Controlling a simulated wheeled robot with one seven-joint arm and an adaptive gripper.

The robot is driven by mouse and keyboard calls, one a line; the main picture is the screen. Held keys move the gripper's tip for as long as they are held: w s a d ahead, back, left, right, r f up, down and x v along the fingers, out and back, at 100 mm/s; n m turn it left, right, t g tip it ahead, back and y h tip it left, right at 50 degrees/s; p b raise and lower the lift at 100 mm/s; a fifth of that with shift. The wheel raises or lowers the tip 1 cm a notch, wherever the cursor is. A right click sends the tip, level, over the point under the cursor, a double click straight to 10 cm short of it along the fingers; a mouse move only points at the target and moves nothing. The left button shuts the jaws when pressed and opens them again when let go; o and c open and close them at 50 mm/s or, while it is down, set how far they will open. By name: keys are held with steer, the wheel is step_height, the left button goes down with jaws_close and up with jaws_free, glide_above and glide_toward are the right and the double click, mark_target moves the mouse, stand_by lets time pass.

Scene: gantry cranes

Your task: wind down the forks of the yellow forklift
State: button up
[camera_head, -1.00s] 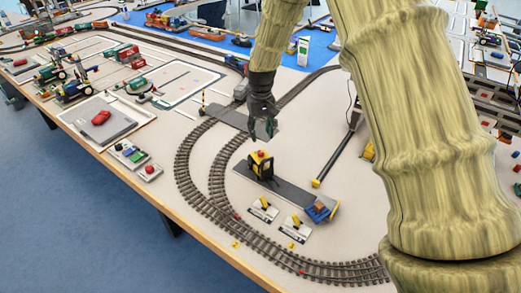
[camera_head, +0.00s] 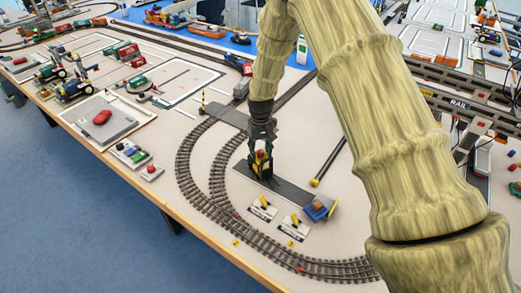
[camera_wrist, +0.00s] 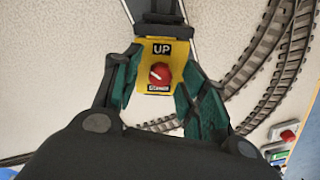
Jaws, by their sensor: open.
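The yellow forklift (camera_head: 260,164) stands on a dark grey strip on the table, inside the curve of the track. In the wrist view its yellow top plate (camera_wrist: 152,51) reads "UP" and carries a red knob (camera_wrist: 159,73) with a small label below it, too small to read surely. My gripper (camera_head: 262,142) is directly above the forklift. In the wrist view my gripper (camera_wrist: 157,88) is open, with one green-padded finger on each side of the knob. I cannot tell whether the fingers touch it. The forks are not clearly visible.
Curved railway track (camera_head: 195,175) runs left and in front of the forklift. Two small plates with yellow levers (camera_head: 263,208) and a blue box with a brown load (camera_head: 319,208) are at the strip's front right. A dark bar (camera_head: 329,162) lies to the right.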

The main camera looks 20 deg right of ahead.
jaws_close()
